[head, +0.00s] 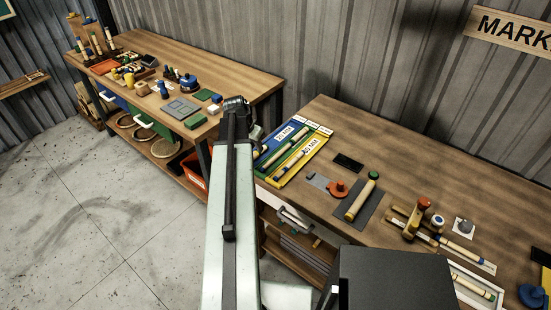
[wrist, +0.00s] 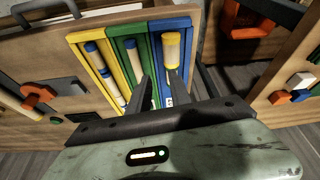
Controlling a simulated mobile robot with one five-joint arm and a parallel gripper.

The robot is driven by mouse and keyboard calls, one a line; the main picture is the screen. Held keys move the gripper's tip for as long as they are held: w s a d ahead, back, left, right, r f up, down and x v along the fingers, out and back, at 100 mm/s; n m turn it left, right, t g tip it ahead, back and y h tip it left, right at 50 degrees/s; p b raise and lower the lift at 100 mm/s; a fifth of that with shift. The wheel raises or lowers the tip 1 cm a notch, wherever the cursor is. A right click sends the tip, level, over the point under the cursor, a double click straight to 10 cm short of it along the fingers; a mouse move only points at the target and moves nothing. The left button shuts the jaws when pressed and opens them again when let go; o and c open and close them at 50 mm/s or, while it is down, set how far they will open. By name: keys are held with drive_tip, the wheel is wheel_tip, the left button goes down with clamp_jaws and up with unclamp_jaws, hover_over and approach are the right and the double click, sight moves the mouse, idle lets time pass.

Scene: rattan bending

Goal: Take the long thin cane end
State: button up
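Several pale canes lie in a tray with blue, green and yellow sections (head: 269,173) at the left end of the near bench; which is the long thin one is not certain. In the wrist view, one cane with a blue end (wrist: 135,62) lies in the green section, and a slimmer one with a blue end (wrist: 104,66) in the yellow section. A thicker cane with a yellow end (wrist: 172,50) shows over the blue section. My gripper (wrist: 162,77) is open above the tray, its right finger overlapping the yellow-ended cane. Contact cannot be told. My arm hides the gripper in the head view.
A thick cane lies on a dark mat (head: 374,212), with an orange-red round tool (head: 337,189) left of it. More canes and tools lie at the right. A second bench (head: 240,82) with tools stands behind left. The floor (head: 100,220) at left is clear.

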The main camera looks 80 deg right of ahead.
drive_tip(key=m, duration=0.2)
approach(277, 154)
drive_tip(key=shift+f, duration=0.45)
drive_tip(key=f+b, duration=0.1)
drive_tip(key=d+f+b, duration=0.1)
drive_tip(key=shift+s+f+n+b, duration=0.15)
drive_tip(key=shift+f+n+b, duration=0.15)
drive_tip(key=shift+b, duration=0.05)
drive_tip(key=b+x, duration=0.4)
drive_tip(key=x, duration=0.1)
drive_tip(key=shift+s+f+b, duration=0.15)
drive_tip(key=shift+s+b, duration=0.05)
drive_tip(key=shift+b, duration=0.2)
drive_tip(key=shift+r, duration=0.2)
clamp_jaws()
